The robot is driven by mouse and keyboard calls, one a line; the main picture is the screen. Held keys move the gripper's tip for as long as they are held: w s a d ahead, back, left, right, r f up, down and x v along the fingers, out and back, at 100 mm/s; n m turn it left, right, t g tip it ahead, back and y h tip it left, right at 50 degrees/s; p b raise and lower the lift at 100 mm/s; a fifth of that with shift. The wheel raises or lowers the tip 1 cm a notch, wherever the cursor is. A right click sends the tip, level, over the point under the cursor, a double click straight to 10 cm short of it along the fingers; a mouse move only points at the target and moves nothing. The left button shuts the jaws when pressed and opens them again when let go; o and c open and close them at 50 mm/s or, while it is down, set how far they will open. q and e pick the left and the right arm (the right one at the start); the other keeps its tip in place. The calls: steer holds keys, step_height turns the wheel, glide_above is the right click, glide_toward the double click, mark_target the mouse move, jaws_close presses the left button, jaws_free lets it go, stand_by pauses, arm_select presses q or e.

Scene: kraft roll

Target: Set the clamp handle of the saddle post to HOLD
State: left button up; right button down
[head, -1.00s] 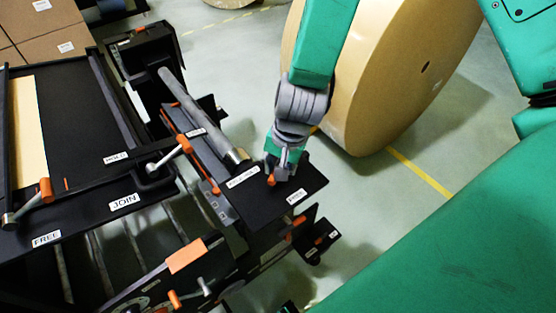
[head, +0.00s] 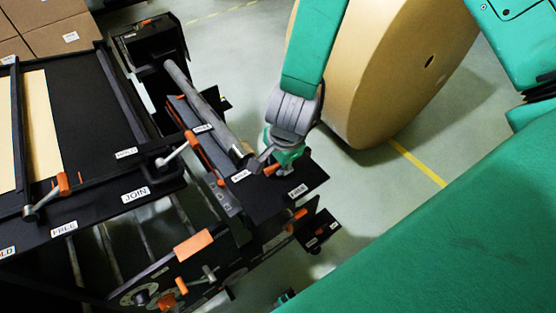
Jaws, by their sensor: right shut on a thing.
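The saddle post's black plate (head: 262,196) is right of centre in the head view, at the near end of a grey bar (head: 195,98). The clamp handle with its orange grip (head: 272,169) and grey lever is on this plate. My right gripper (head: 277,164) comes down from above and is shut on the clamp handle. The fingers partly hide the handle. A white label (head: 240,175) lies left of the handle, too blurred to read surely. A label that seems to read FREE (head: 298,191) lies at its near right. My left gripper is not in view.
A large kraft roll (head: 385,75) stands on the floor behind my right arm. Left is a black table with JOIN (head: 135,194) and FREE (head: 64,229) labels and other orange-tipped levers (head: 62,184). Open floor lies right of the plate.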

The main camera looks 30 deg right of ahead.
steer(key=shift+w+r, duration=0.2)
steer(key=shift+w, duration=0.1)
steer(key=c, duration=1.5)
jaws_free()
steer(key=shift+a, duration=0.1)
steer(key=shift+o, duration=0.2)
steer(key=shift+s+f, duration=0.1)
steer(key=shift+s, duration=0.05)
step_height(320, 180, up, 12)
steer(key=s, duration=0.2)
steer(key=shift+s, duration=0.15)
steer(key=shift+f, duration=0.1)
